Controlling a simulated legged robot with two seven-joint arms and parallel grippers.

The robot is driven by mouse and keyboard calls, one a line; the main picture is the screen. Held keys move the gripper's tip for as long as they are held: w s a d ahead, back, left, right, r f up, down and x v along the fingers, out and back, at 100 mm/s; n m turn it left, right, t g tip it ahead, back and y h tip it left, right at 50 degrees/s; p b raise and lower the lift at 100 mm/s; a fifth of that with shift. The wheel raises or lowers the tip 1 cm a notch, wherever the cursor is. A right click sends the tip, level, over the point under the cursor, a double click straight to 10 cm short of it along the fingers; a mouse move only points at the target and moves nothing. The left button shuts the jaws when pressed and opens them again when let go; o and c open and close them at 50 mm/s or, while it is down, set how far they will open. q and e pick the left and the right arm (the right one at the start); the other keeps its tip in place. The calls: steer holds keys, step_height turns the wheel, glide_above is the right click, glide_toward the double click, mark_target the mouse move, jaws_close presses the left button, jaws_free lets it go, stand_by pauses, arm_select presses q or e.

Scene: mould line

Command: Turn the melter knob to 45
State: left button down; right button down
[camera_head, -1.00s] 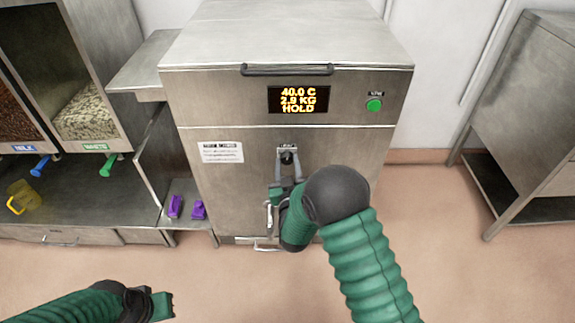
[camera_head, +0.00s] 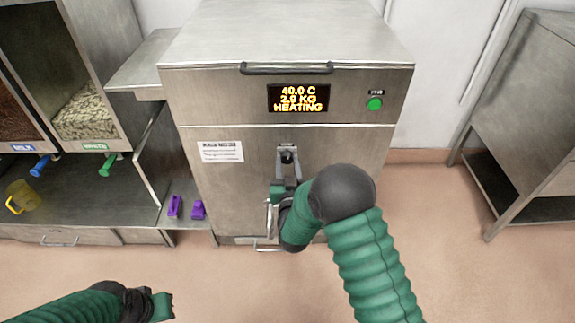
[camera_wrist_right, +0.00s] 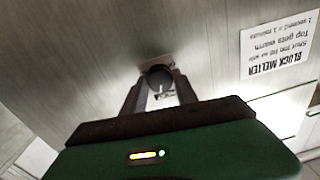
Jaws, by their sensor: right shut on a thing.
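The melter (camera_head: 225,185) is a large steel cabinet in the middle of the head view. Its display (camera_head: 298,98) reads 40.0 C, 2.9 KG, HEATING. The dark round knob (camera_head: 287,155) is on the front panel below the display. My right gripper (camera_head: 287,160) is shut on the knob, its two fingers reaching up to it from below. In the right wrist view the knob (camera_wrist_right: 159,77) sits between the two fingertips, with a pale mark under it. The scale around the knob is too small to read. My left gripper (camera_head: 162,305) is low at the left, away from the melter; its finger gap is unclear.
A green button (camera_head: 374,104) is at the panel's right. A lid handle (camera_head: 286,70) runs along the top edge. Purple items (camera_head: 198,210) and a yellow jug (camera_head: 22,196) stand at the left.

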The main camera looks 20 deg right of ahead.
steer(key=m+b, duration=0.1)
steer(key=m, duration=0.3)
steer(key=shift+f+m, duration=0.15)
steer(key=shift+m, duration=0.25)
steer(key=shift+m+b, duration=0.35)
steer(key=shift+m, duration=1.65)
steer(key=shift+h, duration=0.4)
steer(key=c, duration=0.9)
jaws_free()
steer(key=shift+c, duration=0.2)
steer(key=p+v, duration=0.4)
steer(key=v, duration=1.2)
steer(key=shift+s, duration=0.45)
